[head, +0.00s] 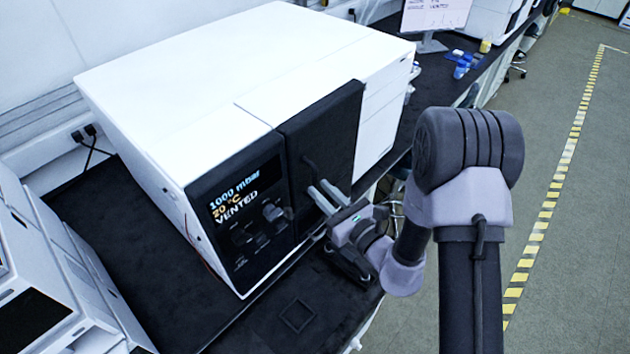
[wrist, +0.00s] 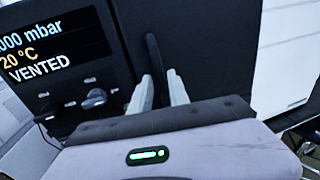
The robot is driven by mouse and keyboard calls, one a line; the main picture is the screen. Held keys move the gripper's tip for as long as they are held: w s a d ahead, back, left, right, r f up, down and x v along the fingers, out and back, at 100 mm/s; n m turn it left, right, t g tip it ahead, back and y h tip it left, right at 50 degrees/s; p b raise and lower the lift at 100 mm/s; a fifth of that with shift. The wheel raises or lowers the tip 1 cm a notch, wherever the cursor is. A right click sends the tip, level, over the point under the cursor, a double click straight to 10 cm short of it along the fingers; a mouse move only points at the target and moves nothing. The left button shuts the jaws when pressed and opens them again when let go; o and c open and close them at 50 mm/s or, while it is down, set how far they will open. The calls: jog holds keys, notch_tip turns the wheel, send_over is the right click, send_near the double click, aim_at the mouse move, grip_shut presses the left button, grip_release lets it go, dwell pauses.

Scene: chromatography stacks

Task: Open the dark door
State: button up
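The dark door (head: 334,126) is a black panel on the front of a white instrument, to the right of its display, and looks closed. In the wrist view the door (wrist: 210,45) fills the upper middle. Its slim black handle (wrist: 153,58) stands upright; in the head view it shows (head: 311,166) just beyond my fingertips. My gripper (head: 318,188) points at the door. Its two pale fingers (wrist: 160,75) are apart, one on each side of the handle's lower part. I cannot see clear contact between fingers and handle.
The instrument's display (head: 238,190) reads 1000 mbar, 20 °C, VENTED, with knobs below. It stands on a black bench (head: 130,230). Another white device (head: 50,280) is at the lower left. Open grey floor (head: 560,250) with yellow striped tape lies to the right.

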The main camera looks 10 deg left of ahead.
aim_at(316, 185)
jog(key=shift+x, duration=1.75)
jog(key=shift+c, duration=0.4)
grip_shut()
